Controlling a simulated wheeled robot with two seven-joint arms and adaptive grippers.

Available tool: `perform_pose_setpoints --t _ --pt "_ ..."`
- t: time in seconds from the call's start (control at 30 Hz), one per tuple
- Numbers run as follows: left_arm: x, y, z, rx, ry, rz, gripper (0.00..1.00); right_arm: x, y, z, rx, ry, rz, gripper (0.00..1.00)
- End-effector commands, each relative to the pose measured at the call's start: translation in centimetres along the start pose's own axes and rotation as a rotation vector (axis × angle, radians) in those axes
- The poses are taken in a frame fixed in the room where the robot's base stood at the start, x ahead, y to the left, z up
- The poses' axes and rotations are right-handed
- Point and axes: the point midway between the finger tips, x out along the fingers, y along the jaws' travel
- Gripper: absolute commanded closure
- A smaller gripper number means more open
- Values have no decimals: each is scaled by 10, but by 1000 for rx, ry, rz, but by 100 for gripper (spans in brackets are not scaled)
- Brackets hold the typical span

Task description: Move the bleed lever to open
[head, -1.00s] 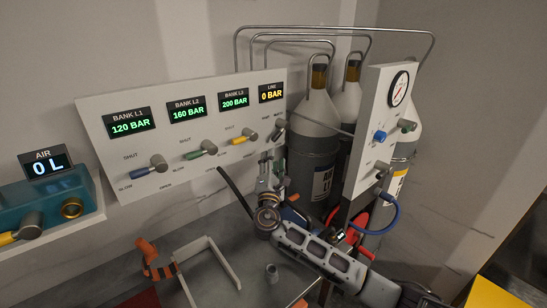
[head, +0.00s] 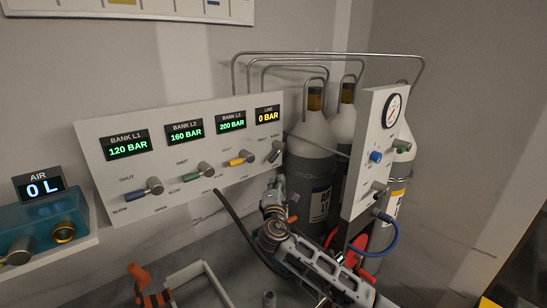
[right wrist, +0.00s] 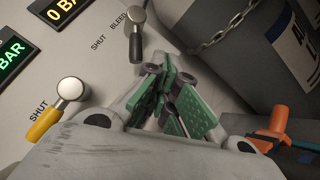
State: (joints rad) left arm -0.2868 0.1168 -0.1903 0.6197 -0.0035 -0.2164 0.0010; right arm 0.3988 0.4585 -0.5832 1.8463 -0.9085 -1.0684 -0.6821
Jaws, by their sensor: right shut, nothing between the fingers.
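The bleed lever (head: 276,151) is at the right end of the white panel (head: 105,175), below the yellow "0 BAR" line display. It has a silver hub and a dark handle. In the right wrist view the bleed lever (right wrist: 136,38) points down the picture, beside the words "BLEED" and "SHUT". My right gripper (head: 273,187) is in front of the panel, a little below the lever. In the right wrist view its green-padded fingers (right wrist: 164,72) are together and empty, with a gap visible between them and the lever handle. My left gripper is out of view.
Blue, green and yellow bank levers (head: 240,159) sit left of the bleed lever. Gas cylinders (head: 312,165) stand to the right, with a chain (right wrist: 218,28) near my fingers. A gauge panel (head: 372,150) and blue hose (head: 392,238) are further right.

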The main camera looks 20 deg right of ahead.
Motion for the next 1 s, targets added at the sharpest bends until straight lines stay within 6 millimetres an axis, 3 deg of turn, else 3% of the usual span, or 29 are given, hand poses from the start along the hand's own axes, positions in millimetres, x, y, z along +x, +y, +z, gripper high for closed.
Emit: perform_pose_setpoints --t 0.53,1.0 --pt "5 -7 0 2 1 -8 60 18 -6 22 413 182 -212 100" --pt "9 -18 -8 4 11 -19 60 14 22 39 776 361 -321 100"
